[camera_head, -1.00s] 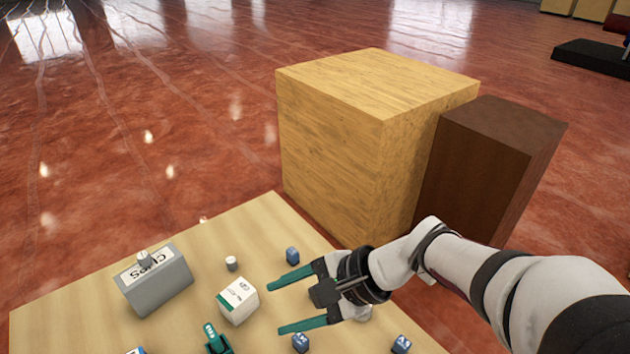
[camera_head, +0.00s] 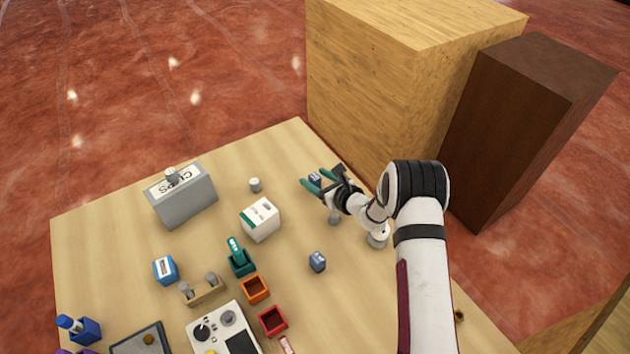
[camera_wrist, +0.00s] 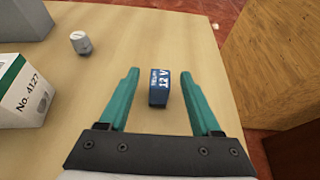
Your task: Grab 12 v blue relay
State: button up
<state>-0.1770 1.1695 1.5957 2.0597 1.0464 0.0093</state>
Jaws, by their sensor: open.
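The blue relay (camera_wrist: 159,88) stands on the table in the wrist view, with "12 V" on its blue top face. It lies between the two teal fingers of my gripper (camera_wrist: 160,88), with a gap on each side. In the head view the same relay (camera_head: 315,179) shows small near the far right table edge, by the fingertips of my gripper (camera_head: 312,184). My gripper is open and holds nothing.
A white box (camera_head: 261,219), a small grey-white knob (camera_head: 255,185) and a grey CLIPS box (camera_head: 185,199) stand left of my gripper. Coloured bins (camera_head: 272,321) and a white device (camera_head: 222,330) are nearer. Large wooden blocks (camera_head: 400,75) rise beyond the table's right edge.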

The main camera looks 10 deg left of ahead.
grip_shut()
dwell(0.3)
